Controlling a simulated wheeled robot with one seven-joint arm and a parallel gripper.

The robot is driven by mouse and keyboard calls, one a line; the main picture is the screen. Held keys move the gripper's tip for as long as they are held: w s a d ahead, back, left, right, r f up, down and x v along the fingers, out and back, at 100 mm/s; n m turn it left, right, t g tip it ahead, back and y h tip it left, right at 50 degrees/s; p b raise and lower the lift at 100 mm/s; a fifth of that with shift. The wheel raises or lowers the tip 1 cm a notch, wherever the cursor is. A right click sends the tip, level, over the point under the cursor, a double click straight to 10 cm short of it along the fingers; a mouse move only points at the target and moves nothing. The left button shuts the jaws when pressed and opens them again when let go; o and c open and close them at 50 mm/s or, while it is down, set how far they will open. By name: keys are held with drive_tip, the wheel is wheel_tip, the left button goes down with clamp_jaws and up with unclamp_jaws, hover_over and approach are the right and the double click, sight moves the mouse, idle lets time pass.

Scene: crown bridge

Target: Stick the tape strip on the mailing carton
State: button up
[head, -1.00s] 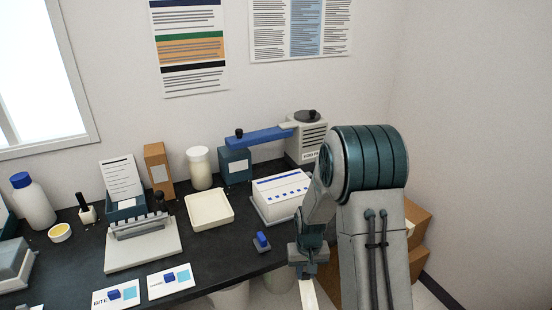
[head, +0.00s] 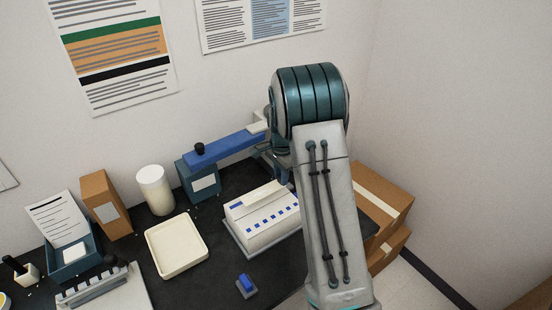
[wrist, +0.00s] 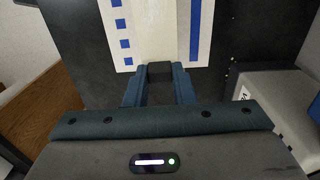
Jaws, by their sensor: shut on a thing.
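My gripper (wrist: 160,72) is shut on one end of a pale tape strip (wrist: 158,30). The strip runs away from the fingertips, over a white block with blue squares. In the head view the gripper is mostly hidden behind my arm, and a pale strip (head: 256,200) shows across the block's top. I cannot tell whether the strip touches the block. The brown mailing carton (head: 366,212) is at the right, past the table's end, stacked on another, with a pale band on top. A brown surface in the wrist view (wrist: 40,115) looks like a carton.
The white block (head: 245,232) stands on the dark table. A blue bar (head: 225,150) reaches over a blue box (head: 200,184) behind it. Bare floor (head: 425,285) lies at the right.

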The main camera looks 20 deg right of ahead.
sight(281, 187)
drive_tip(key=shift+w+r, duration=0.1)
idle(0.4)
drive_tip(key=shift+f+b, duration=2.2)
drive_tip(key=shift+f, duration=0.7)
drive_tip(key=shift+f+b, duration=0.6)
drive_tip(key=shift+b, duration=0.1)
idle(0.7)
drive_tip(key=o, duration=0.9)
